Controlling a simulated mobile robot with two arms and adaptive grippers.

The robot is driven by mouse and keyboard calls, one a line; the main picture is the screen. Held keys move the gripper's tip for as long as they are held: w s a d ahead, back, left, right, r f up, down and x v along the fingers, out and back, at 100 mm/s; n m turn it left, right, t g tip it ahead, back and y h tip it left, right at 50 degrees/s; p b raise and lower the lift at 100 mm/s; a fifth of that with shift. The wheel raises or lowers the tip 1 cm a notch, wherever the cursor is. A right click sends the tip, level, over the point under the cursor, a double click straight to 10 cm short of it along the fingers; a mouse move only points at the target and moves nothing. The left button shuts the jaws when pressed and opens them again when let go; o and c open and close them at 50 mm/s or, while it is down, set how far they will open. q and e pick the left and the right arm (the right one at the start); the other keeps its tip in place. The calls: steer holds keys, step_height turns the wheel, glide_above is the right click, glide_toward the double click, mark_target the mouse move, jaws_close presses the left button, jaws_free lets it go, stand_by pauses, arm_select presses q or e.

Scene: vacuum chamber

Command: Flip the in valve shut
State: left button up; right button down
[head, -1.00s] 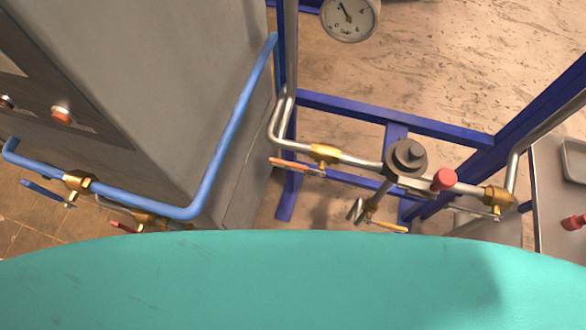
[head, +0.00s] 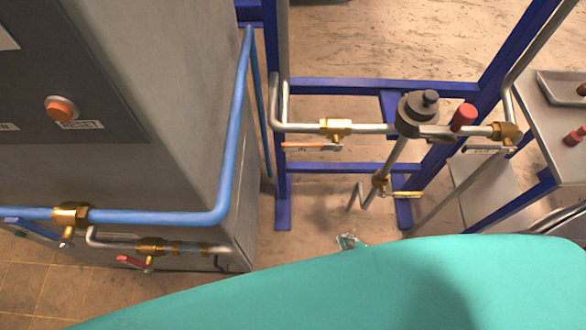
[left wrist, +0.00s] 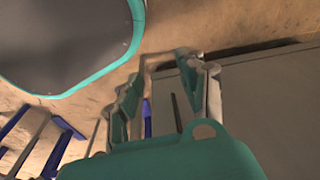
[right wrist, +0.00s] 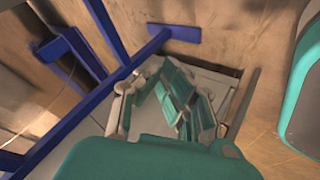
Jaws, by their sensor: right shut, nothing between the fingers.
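Several small brass valves with lever handles show in the head view; I cannot read which one is marked in. One has an orange-red lever (head: 312,147) on the silver pipe, lying along it. One has a yellow lever (head: 402,194) lower down, and one a grey lever (head: 485,150) at the right. A red lever (head: 131,262) and a blue lever (head: 32,229) are at lower left. My right gripper (head: 350,242) is shut and empty, low and apart from the valves. My left gripper (left wrist: 163,95) is open and empty in the left wrist view, outside the head view.
A grey cabinet (head: 180,110) with an orange button fills the left, with a blue pipe (head: 232,140) around its corner. A blue frame (head: 350,87) stands behind the valves. A steel table (head: 545,110) is at the right. My teal body covers the bottom.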

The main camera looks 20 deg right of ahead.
mark_target(312, 147)
arm_select(q)
steer(key=w+d+r+t+b, duration=0.1)
steer(key=w+r+b, duration=0.1)
steer(key=w+b, duration=0.95)
arm_select(e)
steer(key=w+a+r+n+t+y+b, duration=0.1)
steer(key=w+r+n+t+y, duration=0.4)
steer(key=w+n, duration=0.35)
steer(key=w+a+r+n+t+y+b, duration=0.2)
steer(key=w+r+n+t+y, duration=0.15)
steer(key=w+r+n, duration=0.5)
arm_select(q)
steer(key=s+b+v, duration=0.1)
steer(key=b+v, duration=0.8)
steer(key=b, duration=0.1)
steer(key=shift+t, duration=0.4)
arm_select(e)
steer(key=s+a+r+n+g+y, duration=0.1)
steer(key=s+r+n+g+y, duration=0.1)
steer(key=r+n+g+y, duration=0.3)
steer(key=s+a+r+n+g+y, duration=0.1)
steer(key=s+r+n+g+y, duration=0.2)
steer(key=n+y, duration=0.8)
steer(key=shift+a+r+n+g, duration=0.25)
steer(key=shift+r+n+g, duration=0.75)
steer(key=shift+n, duration=3)
